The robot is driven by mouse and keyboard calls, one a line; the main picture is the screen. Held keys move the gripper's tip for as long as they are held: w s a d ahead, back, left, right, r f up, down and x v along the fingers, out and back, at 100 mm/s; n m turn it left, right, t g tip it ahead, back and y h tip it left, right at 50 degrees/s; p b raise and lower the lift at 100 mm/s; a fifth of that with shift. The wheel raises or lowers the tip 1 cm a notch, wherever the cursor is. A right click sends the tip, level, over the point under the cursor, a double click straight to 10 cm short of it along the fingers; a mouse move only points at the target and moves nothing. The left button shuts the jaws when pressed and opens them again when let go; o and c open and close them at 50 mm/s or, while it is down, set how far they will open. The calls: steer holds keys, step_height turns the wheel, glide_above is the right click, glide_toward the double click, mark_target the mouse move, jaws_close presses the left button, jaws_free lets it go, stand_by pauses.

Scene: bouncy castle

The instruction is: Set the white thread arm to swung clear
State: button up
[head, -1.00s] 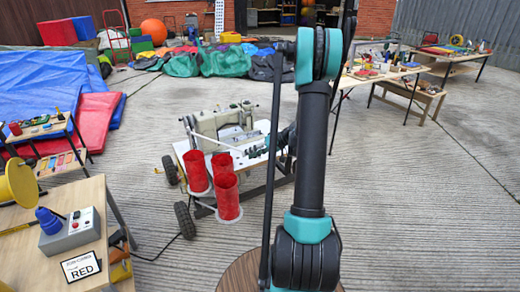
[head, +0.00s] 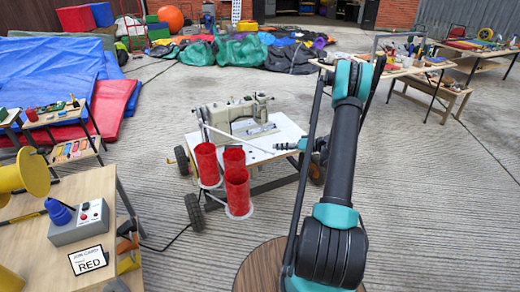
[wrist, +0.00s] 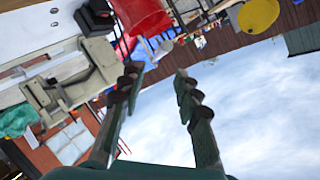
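The white thread arm (head: 238,139) is a thin pale rod in the head view. It slants from near the top of the red tubes, across the front of the sewing machine (head: 230,116), towards the right of the white table top (head: 287,129). My gripper (head: 280,146) is at the table's right front edge, close to the rod's right end; whether they touch is unclear. In the wrist view, my gripper (wrist: 155,78) has its two fingers spread with nothing between them. The machine body (wrist: 80,75) is left of the fingers there, and I cannot make out the rod.
Red tubes (head: 237,190) stand at the table's front left. A wooden bench (head: 30,250) at left holds a grey control box (head: 80,224) and a card reading RED (head: 88,260). Blue mats (head: 45,75) lie behind.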

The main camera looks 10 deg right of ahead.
mark_target(259, 148)
steer(key=x, duration=1.1)
steer(key=shift+a, duration=0.1)
jaws_close()
